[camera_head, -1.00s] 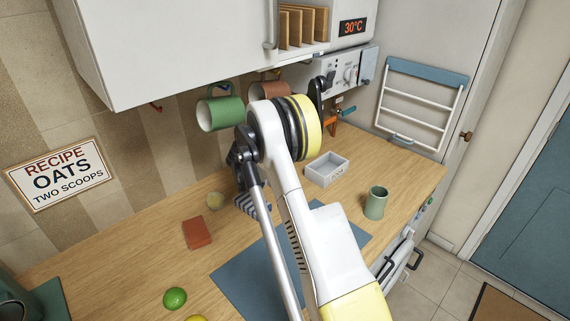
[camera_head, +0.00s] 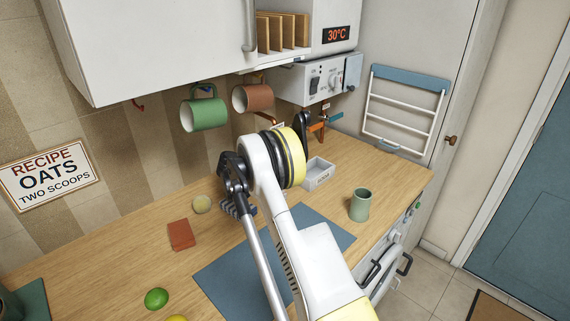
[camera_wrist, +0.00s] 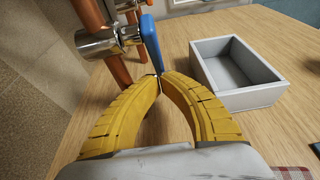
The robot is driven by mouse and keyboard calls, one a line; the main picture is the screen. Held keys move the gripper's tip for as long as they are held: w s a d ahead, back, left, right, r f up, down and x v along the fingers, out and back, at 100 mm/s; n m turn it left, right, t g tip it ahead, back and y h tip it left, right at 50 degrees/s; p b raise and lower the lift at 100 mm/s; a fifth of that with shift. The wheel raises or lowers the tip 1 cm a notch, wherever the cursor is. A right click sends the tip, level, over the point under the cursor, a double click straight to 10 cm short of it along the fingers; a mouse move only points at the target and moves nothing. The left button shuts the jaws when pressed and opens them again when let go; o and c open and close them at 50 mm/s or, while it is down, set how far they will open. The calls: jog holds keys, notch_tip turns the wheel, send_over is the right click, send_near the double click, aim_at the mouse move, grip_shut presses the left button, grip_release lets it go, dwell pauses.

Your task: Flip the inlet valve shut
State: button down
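The inlet valve has a chrome body (camera_wrist: 104,43) on copper pipes (camera_wrist: 92,15) and a blue lever (camera_wrist: 150,42), at the upper left of the wrist view. In the head view the blue lever (camera_head: 336,117) shows small, pointing right from the pipework under the white control box. My gripper (camera_wrist: 160,77) has yellow fingers whose tips meet just at the lever's lower end. I cannot tell whether the tips touch the lever, and nothing is seen held between them. In the head view my arm hides the gripper.
A grey open box (camera_wrist: 236,75) stands on the wooden counter, close right of the gripper; it also shows in the head view (camera_head: 318,173). A green cup (camera_head: 360,205) stands farther right. The white control box (camera_head: 318,80) hangs above the valve. Hanging mugs (camera_head: 204,112) are at left.

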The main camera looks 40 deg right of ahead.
jog(key=shift+r, duration=0.15)
jog(key=shift+a, duration=0.15)
jog(key=shift+s+a+r, duration=0.1)
jog(key=shift+a+r, duration=0.05)
jog(key=shift+a, duration=0.5)
